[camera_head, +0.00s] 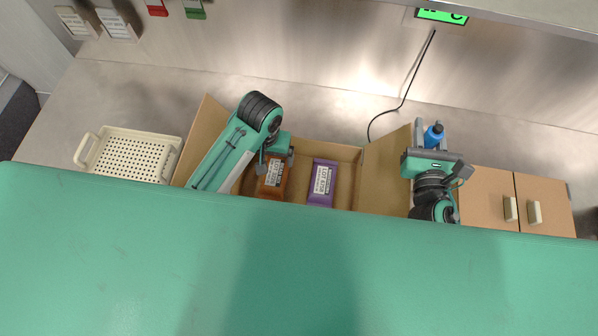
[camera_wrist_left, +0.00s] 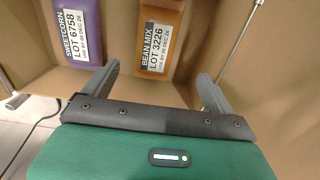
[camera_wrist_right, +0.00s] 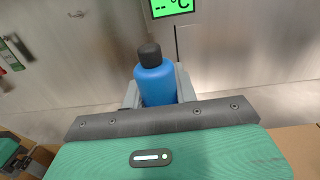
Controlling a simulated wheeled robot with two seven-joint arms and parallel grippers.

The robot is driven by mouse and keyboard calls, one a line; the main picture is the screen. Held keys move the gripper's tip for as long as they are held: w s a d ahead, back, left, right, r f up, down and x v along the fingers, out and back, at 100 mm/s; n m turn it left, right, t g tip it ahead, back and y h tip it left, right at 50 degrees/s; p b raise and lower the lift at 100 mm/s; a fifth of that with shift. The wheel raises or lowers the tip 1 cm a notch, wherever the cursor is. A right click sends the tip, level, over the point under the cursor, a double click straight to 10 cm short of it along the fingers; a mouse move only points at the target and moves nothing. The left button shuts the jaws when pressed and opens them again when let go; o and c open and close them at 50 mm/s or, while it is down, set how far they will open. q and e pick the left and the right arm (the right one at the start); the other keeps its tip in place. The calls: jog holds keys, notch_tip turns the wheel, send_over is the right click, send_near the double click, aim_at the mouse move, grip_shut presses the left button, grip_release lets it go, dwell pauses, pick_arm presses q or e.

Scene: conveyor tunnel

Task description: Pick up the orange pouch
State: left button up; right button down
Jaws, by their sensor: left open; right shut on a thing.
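The orange pouch (camera_head: 272,187) lies in an open cardboard box (camera_head: 343,159), left of a purple pouch (camera_head: 321,182). In the left wrist view the orange pouch (camera_wrist_left: 157,38) has a white label reading BEAN MIX, and the purple pouch (camera_wrist_left: 79,32) reads SWEETCORN. My left gripper (camera_head: 271,160) is over the box. In the left wrist view its open fingers (camera_wrist_left: 157,85) point towards the orange pouch, with nothing between them. My right gripper (camera_head: 433,152) is shut on a blue bottle with a black cap (camera_head: 434,134), which also shows upright in the right wrist view (camera_wrist_right: 156,83).
A cream perforated basket (camera_head: 128,157) stands left of the box. A black cable (camera_head: 404,98) runs down the back wall. The box's side flaps stand up. A green surface (camera_head: 300,260) fills the foreground.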

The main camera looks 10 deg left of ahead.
aim_at(275, 172)
pick_arm(q)
notch_tip(275, 172, down, 6)
jog(key=shift+f, duration=0.1)
jog(key=shift+w+d+f, duration=0.1)
jog(key=shift+d+f, duration=0.1)
jog(key=shift+f, duration=1.15)
jog(key=shift+w+d+f, duration=0.1)
jog(key=shift+d+f, duration=0.1)
jog(key=shift+f, duration=1.15)
jog(key=shift+s, duration=0.1)
jog(key=shift+c, duration=0.4)
jog(key=c, duration=1.2)
jog(key=shift+o, duration=0.2)
jog(key=shift+r, duration=0.1)
notch_tip(275, 172, up, 10)
jog(key=shift+f, duration=0.1)
